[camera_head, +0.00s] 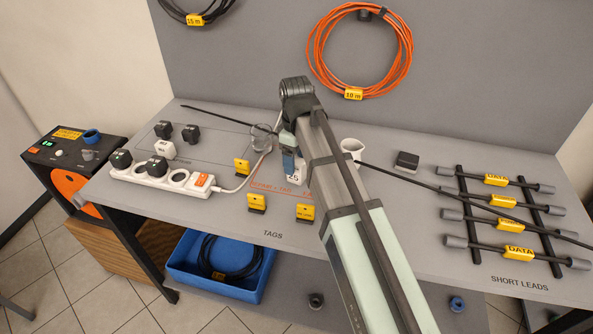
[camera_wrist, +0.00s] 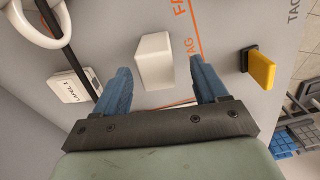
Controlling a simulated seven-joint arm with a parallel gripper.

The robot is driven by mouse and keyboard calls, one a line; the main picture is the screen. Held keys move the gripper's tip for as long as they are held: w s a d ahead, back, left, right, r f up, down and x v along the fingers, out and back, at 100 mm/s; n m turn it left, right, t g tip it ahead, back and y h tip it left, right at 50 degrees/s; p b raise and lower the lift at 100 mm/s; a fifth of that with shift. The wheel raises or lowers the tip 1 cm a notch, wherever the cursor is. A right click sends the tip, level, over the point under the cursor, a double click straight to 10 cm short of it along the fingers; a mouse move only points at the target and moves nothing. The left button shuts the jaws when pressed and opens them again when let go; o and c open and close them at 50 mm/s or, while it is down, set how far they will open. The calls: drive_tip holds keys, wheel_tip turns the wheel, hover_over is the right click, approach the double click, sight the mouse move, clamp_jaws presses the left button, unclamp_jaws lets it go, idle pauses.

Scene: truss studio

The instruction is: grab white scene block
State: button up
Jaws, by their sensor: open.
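A plain white block (camera_wrist: 155,60) stands on the grey table in the wrist view, ahead of and between the two blue fingers. My gripper (camera_wrist: 161,67) is open, with a gap on both sides of the block and nothing held. In the head view my gripper (camera_head: 288,158) is low over the middle of the table. There a white face marked 25 (camera_head: 294,177) shows beside the fingers; it may be part of this block, and the arm hides the rest.
Yellow tags (camera_head: 305,212) stand in front. A white power strip (camera_head: 162,176) lies left, with another white labelled block (camera_head: 164,150) behind it.

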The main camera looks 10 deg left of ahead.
sight(297, 170)
drive_tip(key=shift+w+f, duration=0.2)
drive_tip(key=shift+f, duration=2.55)
drive_tip(key=c, duration=1.1)
